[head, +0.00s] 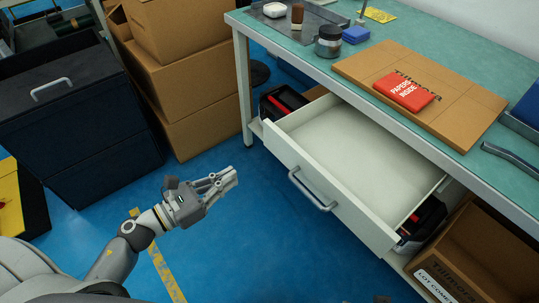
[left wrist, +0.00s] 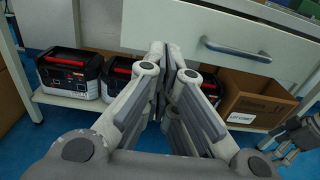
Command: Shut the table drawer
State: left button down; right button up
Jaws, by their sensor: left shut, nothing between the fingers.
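The table drawer (head: 345,150) is white, stands pulled out from under the table's green top (head: 320,70), and looks empty inside. Its grey bar handle (head: 311,190) is on the front panel. In the left wrist view the drawer front (left wrist: 215,30) with its handle (left wrist: 235,49) fills the upper part. My left gripper (head: 232,177) is shut and empty, to the left of the drawer front and apart from it in the head view. In the left wrist view its fingers (left wrist: 173,62) meet below the drawer front, left of the handle.
A cardboard sheet (head: 455,105) with a red packet (head: 407,91) lies on the tabletop. Black-and-red cases (left wrist: 69,75) and an open carton (left wrist: 250,103) stand on the lower shelf. Stacked cartons (head: 185,75) and a black cabinet (head: 75,110) stand left. Blue floor lies clear before the drawer.

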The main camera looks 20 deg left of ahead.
aim_at(278, 149)
pick_arm(q)
jog(key=p+x, duration=0.2)
jog(key=x, duration=1)
jog(key=shift+w+d, duration=0.2)
jog(key=shift+w, duration=0.15)
pick_arm(e)
notch_tip(278, 149, down, 7)
jog(key=s, duration=0.2)
jog(key=shift+g, duration=0.3)
